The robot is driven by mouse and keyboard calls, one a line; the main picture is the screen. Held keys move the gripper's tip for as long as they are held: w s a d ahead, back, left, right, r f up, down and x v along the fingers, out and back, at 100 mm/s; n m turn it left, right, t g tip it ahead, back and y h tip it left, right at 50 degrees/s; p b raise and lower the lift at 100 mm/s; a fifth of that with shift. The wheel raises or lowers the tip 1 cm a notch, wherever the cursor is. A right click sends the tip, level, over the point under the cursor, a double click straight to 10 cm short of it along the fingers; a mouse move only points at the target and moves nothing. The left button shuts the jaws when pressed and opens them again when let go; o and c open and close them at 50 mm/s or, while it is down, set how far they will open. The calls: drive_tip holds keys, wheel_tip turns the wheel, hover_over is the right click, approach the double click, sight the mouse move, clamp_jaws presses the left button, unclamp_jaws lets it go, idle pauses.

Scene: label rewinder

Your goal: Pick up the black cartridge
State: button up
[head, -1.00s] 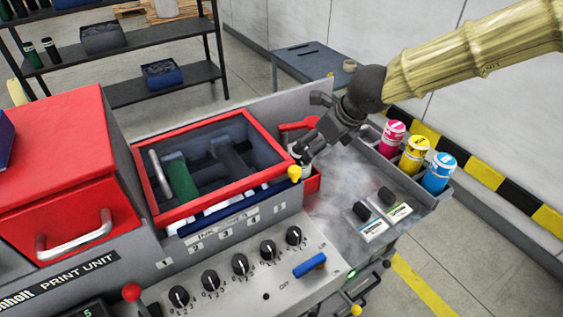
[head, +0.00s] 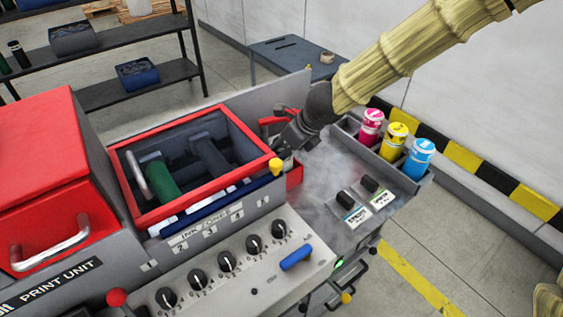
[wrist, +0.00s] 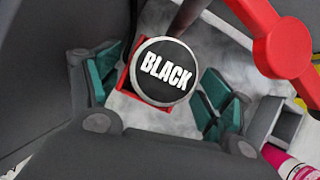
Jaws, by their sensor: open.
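The black cartridge (wrist: 166,70) shows in the wrist view from above as a round dark lid with a light rim and the word BLACK. It sits within a red holder (wrist: 124,80), whose edge shows beside it. My gripper (wrist: 158,90) is open, with one green-padded finger on each side of the cartridge. In the head view my gripper (head: 284,150) points down over the small red holder (head: 294,174), right of the red-framed ink tray, and mostly hides the cartridge.
Magenta (head: 370,128), yellow (head: 393,142) and cyan (head: 418,160) cartridges stand in a grey rack at the right. A red lever (wrist: 275,35) is close to my gripper. The red-framed tray (head: 205,192) lies to the left. Two dark-handled labelled pieces lie on the grey deck.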

drive_tip(key=shift+x, duration=1.15)
drive_tip(key=shift+c, duration=0.2)
drive_tip(key=c, duration=1.3)
drive_tip(key=shift+r, duration=0.15)
